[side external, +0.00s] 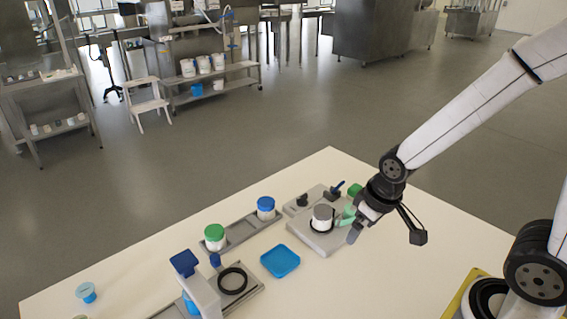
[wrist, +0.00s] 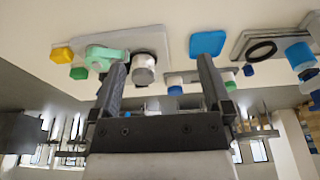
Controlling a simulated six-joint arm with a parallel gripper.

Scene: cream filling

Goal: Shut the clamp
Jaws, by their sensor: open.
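The clamp is on a grey base plate (side external: 328,243) near the table's far corner. A white jar with a grey top (side external: 322,214) stands there, with a dark ring round its lower part. A light green lever (side external: 347,213) sits beside the jar, and also shows in the wrist view (wrist: 106,53). My gripper (side external: 355,232) is just right of the lever, low over the plate's edge. In the wrist view my gripper (wrist: 160,70) is open, with the jar (wrist: 144,68) seen between its fingers and the lever near the left finger. Contact cannot be told.
A blue tray (side external: 280,261) lies left of the plate. A rack holds a green-lidded jar (side external: 214,237) and a blue-lidded jar (side external: 265,208). A blue-topped stand (side external: 185,264) and black ring (side external: 232,280) are at the front. The table's right part is clear.

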